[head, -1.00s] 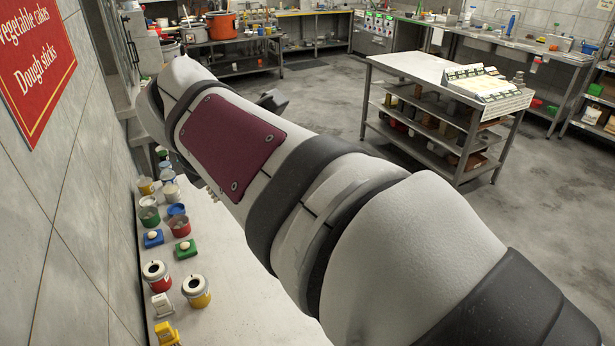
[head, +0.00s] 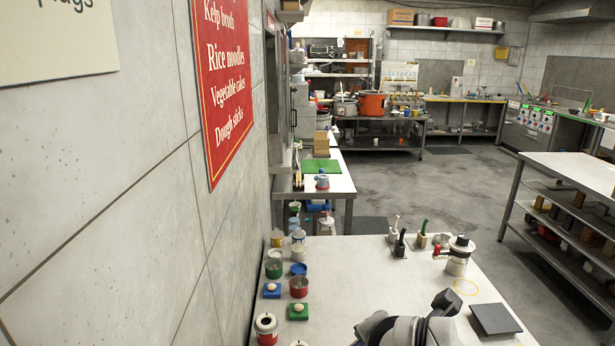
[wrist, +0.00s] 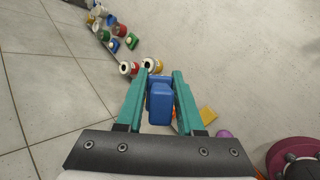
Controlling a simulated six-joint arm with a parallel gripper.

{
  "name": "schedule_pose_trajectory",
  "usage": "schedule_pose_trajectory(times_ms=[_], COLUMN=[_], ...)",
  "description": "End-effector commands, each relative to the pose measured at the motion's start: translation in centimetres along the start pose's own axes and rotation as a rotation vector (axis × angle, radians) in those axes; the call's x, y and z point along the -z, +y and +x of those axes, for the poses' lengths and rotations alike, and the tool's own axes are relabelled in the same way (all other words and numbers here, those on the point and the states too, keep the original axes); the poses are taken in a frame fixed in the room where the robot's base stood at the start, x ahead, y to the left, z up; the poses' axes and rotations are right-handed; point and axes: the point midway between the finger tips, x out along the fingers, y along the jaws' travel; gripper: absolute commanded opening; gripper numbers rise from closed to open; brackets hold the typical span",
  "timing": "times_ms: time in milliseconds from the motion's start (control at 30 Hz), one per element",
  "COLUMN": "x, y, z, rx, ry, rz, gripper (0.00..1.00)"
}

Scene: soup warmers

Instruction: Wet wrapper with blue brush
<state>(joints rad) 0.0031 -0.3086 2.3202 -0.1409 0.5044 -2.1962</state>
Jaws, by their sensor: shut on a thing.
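In the wrist view my gripper (wrist: 160,88) has its teal fingers shut on the blue brush (wrist: 160,104). I see the brush nearly end-on as a blocky blue handle; its bristles are hidden. The gripper and brush hang above the pale counter. In the head view my arm shows at the bottom edge, and the fingertips and brush cannot be made out. I cannot pick out a wrapper with certainty in either view.
Along the wall side of the counter (head: 385,290) stand a red can (head: 266,328), a green block (head: 298,311), a blue block (head: 272,290) and several pots. Upright handled tools (head: 400,243), a lidded jar (head: 459,256) and a dark square plate (head: 495,319) are farther right. The middle is clear.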

Motion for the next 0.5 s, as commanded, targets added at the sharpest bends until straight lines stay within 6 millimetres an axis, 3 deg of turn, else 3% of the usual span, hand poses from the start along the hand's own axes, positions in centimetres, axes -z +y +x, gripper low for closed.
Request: schedule_pose_trajectory(times_ms=[133, 267, 367, 500], x=[-2.8, -7.7, -11.9, -18.1], y=[-1.1, -3.2, -6.0, -12.0], z=[1.8, 4.6, 6.8, 9.8], rx=[0.053, 0.145, 0.220, 0.327], ry=[-0.025, -0.057, -0.081, -0.108], rz=[0.050, 0.142, 0.225, 0.360], gripper=[0.00, 0.00, 0.00, 0.00])
